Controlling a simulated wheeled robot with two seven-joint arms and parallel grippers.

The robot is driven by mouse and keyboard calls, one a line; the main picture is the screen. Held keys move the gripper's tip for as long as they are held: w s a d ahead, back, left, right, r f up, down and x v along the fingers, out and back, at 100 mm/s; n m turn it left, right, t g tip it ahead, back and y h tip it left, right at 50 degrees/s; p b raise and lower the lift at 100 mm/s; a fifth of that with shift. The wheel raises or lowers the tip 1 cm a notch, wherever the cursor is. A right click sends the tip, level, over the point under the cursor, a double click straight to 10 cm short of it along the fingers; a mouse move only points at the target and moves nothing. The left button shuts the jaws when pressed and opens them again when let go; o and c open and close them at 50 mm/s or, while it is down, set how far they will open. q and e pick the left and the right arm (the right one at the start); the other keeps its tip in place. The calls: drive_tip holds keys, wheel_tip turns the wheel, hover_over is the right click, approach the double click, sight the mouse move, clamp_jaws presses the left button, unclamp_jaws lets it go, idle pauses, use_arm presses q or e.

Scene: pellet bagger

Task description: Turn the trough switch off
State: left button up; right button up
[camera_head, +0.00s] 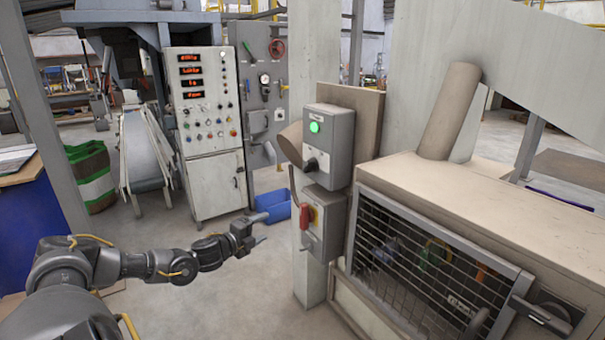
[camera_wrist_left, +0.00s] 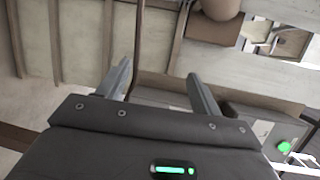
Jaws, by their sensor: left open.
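A grey switch box (camera_head: 328,145) with a lit green lamp (camera_head: 314,127) and a black rotary knob (camera_head: 311,164) is on a pale post. I cannot read which box is the trough switch. My left gripper (camera_head: 264,228) is open and empty, left of the lower box and apart from it. In the left wrist view the open fingers (camera_wrist_left: 160,80) hold nothing, and a green lamp (camera_wrist_left: 284,147) shows at the lower right. My right gripper is not in view.
A beige machine housing (camera_head: 500,220) with a wire mesh front (camera_head: 425,265) stands at the right. A control cabinet (camera_head: 208,130) with red displays stands at the back left. A blue bin (camera_head: 272,205) is on the floor behind my gripper. The floor between is clear.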

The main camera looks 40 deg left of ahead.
use_arm(q)
drive_tip(key=s+d+r+m+h, duration=0.1)
drive_tip(key=d+r+m+h, duration=0.15)
drive_tip(key=r, duration=0.45)
drive_tip(key=s+d+r+m+h, duration=0.1)
drive_tip(key=d+r+m, duration=0.2)
drive_tip(key=r, duration=0.4)
drive_tip(key=m+h, duration=0.2)
drive_tip(key=m, duration=0.2)
approach(310, 166)
drive_tip(key=w+f+p, duration=0.1)
drive_tip(key=w+p, duration=0.3)
drive_tip(key=w, duration=0.4)
drive_tip(key=shift+w+d+t, duration=0.3)
drive_tip(key=shift+w+d, duration=0.05)
drive_tip(key=shift+d, duration=0.1)
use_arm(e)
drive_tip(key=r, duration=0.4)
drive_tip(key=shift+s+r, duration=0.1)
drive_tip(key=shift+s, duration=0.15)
use_arm(q)
drive_tip(key=shift+n, duration=0.25)
drive_tip(key=shift+c, duration=0.2)
drive_tip(key=c, duration=0.9)
